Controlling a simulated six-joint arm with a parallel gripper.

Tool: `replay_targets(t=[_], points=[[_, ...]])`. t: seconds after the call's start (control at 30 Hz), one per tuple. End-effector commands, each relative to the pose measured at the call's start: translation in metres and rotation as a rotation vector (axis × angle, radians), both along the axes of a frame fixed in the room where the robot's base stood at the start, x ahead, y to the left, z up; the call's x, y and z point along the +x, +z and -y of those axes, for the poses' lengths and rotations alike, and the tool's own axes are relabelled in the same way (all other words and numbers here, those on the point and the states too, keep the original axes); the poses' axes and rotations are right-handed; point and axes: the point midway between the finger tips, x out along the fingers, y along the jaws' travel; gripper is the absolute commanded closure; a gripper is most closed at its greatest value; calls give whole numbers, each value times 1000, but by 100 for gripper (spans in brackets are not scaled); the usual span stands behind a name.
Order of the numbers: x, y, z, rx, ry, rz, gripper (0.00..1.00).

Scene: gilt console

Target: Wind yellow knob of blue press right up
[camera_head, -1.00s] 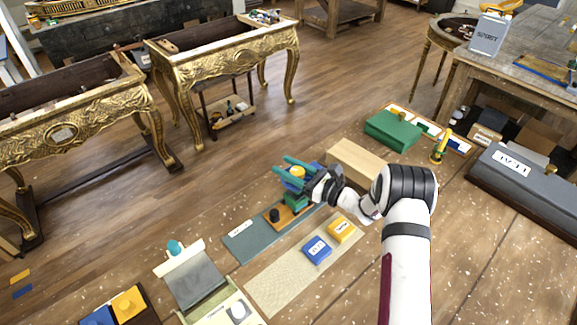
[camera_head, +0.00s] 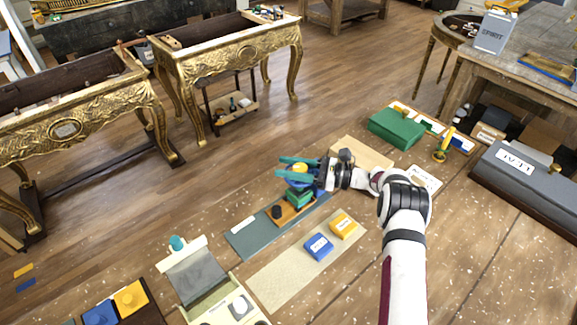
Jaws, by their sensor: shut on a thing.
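My gripper (camera_head: 297,169) has teal fingers and reaches in from the right, low over the press. Its fingers are shut on the yellow knob (camera_head: 300,168), which shows only partly between them. The blue press (camera_head: 299,184) shows just below the fingers, partly hidden by them. Under it is a green block (camera_head: 298,198) on an orange-brown wooden base (camera_head: 291,214). How far the press is wound cannot be told.
A black knob (camera_head: 277,212) stands at the base's left end, on a grey-green strip (camera_head: 250,239). A beige mat (camera_head: 277,279) with blue (camera_head: 319,246) and yellow (camera_head: 343,226) blocks lies in front. A pale wooden block (camera_head: 362,153) sits behind my wrist.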

Motion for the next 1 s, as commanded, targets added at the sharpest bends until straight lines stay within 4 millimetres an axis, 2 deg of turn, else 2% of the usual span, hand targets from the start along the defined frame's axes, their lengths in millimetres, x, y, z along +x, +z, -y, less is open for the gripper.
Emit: replay_targets(t=[0.23, 0.27, 0.4, 0.77, 0.87, 1.0], points=[[-1, -1, 0, -1, 0, -3, 100], [-1, -1, 0, -1, 0, -3, 51], [0, -1, 0, -1, 0, -2, 26], [0, 0, 5, 0, -2, -1, 24], [-2, 0, 20, 0, -4, -1, 24], [-8, -1, 57, -1, -5, 0, 24]])
